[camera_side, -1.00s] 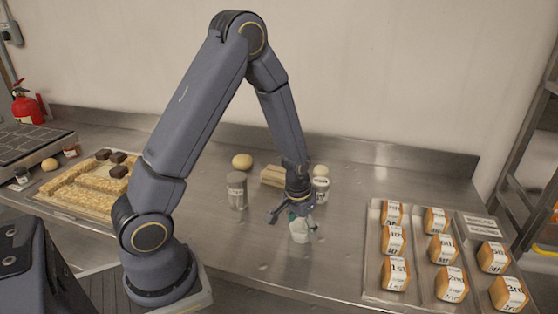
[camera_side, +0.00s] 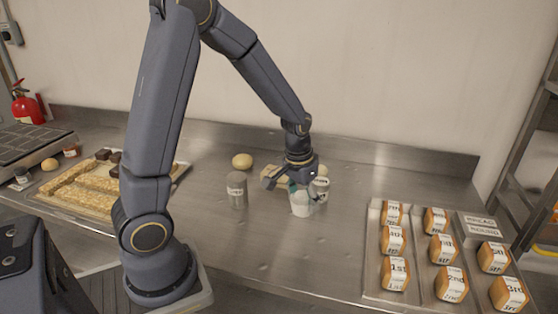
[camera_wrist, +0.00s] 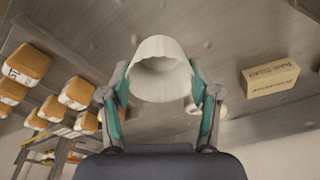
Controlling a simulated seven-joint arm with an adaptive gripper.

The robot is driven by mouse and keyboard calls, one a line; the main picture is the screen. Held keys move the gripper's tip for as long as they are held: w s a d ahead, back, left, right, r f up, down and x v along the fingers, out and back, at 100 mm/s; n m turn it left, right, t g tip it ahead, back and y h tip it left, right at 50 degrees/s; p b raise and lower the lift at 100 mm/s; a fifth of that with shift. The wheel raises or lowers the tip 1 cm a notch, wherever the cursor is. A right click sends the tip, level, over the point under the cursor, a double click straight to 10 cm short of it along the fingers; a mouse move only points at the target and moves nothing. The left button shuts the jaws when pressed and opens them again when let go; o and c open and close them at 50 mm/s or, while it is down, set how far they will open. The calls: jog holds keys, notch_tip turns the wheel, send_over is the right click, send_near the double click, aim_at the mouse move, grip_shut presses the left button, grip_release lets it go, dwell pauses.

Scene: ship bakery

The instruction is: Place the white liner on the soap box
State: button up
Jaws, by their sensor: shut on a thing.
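The white liner (camera_side: 301,206) is a pale, open cup shape. My gripper (camera_side: 300,188) is shut on it. In the wrist view the liner (camera_wrist: 160,68) sits between the two teal-padded fingers of my gripper (camera_wrist: 160,88), its open mouth facing the camera. A pale tan box (camera_wrist: 270,79) with dark printed lettering, which I take for the soap box, lies to the right of the liner and apart from it in the wrist view.
A bun (camera_side: 242,161) lies behind. Metal trays (camera_side: 372,270) of labelled loaves are at right, a pastry tray (camera_side: 180,175) at left. The front middle counter is clear.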

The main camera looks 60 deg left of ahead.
jog(key=shift+d+r+m, duration=0.1)
jog(key=shift+r+m, duration=0.2)
jog(key=s+a+r+n, duration=0.15)
jog(key=a+r, duration=0.25)
jog(key=a, duration=0.6)
jog(key=s+a+r+n, duration=0.1)
jog(key=s+a+r, duration=0.2)
jog(key=a, duration=0.6)
jog(key=w+a+f, duration=0.2)
jog(key=w+f, duration=0.1)
jog(key=w+a+f, duration=0.2)
jog(key=w+a, duration=0.1)
jog(key=w, duration=0.1)
jog(key=w+a+f, duration=0.2)
jog(key=w+f, duration=0.1)
jog(key=shift+w+a+f, duration=0.25)
jog(key=shift+w+f, duration=0.05)
jog(key=shift+w, duration=0.1)
jog(key=shift+w+a+f, duration=0.2)
jog(key=shift+w+f, duration=0.15)
jog(key=shift+f, duration=0.05)
jog(key=shift+w+a+f, duration=0.1)
jog(key=shift+w+f, duration=0.05)
jog(key=shift+f, duration=1.65)
